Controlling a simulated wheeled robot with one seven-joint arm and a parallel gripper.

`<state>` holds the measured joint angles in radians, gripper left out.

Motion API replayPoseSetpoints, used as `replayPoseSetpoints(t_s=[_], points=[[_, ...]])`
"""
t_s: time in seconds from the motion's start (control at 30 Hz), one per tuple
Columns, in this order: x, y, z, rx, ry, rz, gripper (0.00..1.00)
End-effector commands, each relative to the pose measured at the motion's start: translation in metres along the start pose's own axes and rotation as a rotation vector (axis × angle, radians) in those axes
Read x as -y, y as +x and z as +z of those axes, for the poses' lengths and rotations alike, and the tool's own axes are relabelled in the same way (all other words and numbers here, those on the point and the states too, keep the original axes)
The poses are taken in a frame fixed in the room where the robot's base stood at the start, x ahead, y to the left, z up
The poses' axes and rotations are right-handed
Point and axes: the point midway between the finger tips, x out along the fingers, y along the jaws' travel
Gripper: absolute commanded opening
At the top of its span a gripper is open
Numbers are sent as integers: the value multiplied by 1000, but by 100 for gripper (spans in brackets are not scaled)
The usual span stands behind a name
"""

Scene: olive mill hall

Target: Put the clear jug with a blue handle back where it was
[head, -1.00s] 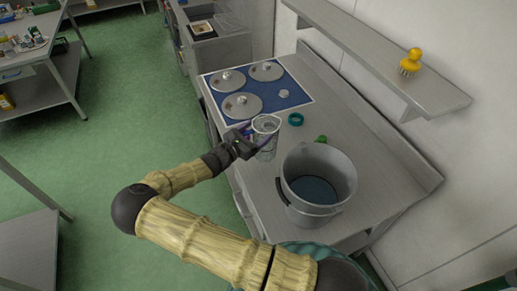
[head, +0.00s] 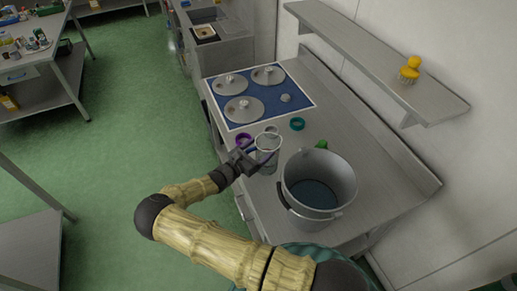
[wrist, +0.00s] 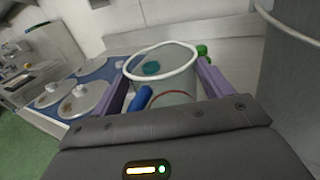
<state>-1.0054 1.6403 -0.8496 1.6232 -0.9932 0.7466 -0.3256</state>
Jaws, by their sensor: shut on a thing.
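The clear jug (head: 268,158) with a pale rim is held in my gripper (head: 254,156), over the steel counter between the blue mat and the big bucket. In the wrist view the jug (wrist: 180,76) stands about upright between the purple fingers, and its blue handle (wrist: 141,99) faces my gripper. My gripper is shut on the jug. I cannot tell whether the jug's base touches the counter (head: 355,178); the base is partly hidden.
A large grey bucket (head: 292,181) stands close to the right of the jug. A blue mat (head: 269,108) with several round lids lies behind. A shelf (head: 370,48) holds a yellow brush (head: 410,68).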

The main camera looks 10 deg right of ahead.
Motion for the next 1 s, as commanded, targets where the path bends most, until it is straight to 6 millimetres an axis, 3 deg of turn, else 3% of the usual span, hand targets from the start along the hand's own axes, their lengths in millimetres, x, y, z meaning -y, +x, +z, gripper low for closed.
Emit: replayPoseSetpoints(t_s=[0.23,0.27,0.37,0.7,1.0], points=[[0,0,-4,1,0,1,7],[0,0,-3,0,0,1,82],[0,0,-3,0,0,1,100],[0,0,2,1,0,1,100],[-2,-48,-4,-1,2,4,100]])
